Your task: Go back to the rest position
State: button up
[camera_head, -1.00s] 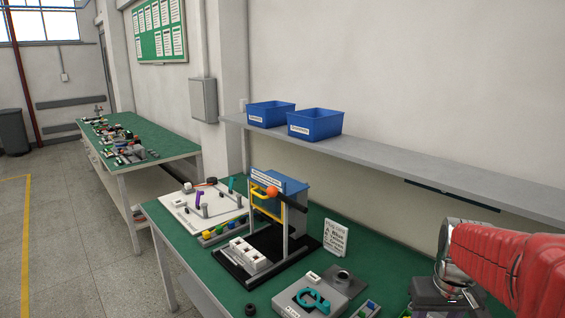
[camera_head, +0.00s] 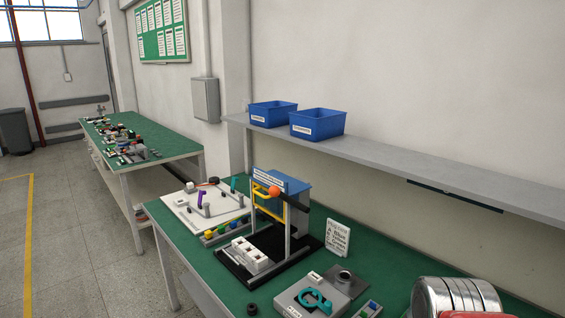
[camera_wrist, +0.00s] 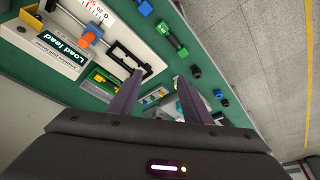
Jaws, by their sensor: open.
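My gripper (camera_wrist: 160,78) shows in the wrist view with its two dark fingers apart and nothing between them. In the head view the gripper is out of sight; only a silver joint and a bit of red sleeve of my arm show at the lower right.
The green bench (camera_head: 203,262) carries a black-based frame stand (camera_head: 285,225), a white board (camera_head: 182,213), a grey fixture with a teal ring (camera_head: 315,301) and a white sign (camera_head: 338,238). Blue bins (camera_head: 317,124) stand on the wall shelf (camera_head: 420,168). Open floor (camera_head: 75,240) lies left.

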jog(key=shift+n+t+y, duration=0.3)
jog(key=shift+n+t, duration=0.5)
jog(key=shift+t, duration=0.1)
jog(key=a+r, duration=0.1)
jog(key=s+a+r, duration=0.1)
jog(key=a, duration=0.1)
jog(key=s+a+r, duration=0.1)
jog(key=shift+s+a, duration=0.15)
jog(key=shift+s, duration=0.05)
dwell(0.3)
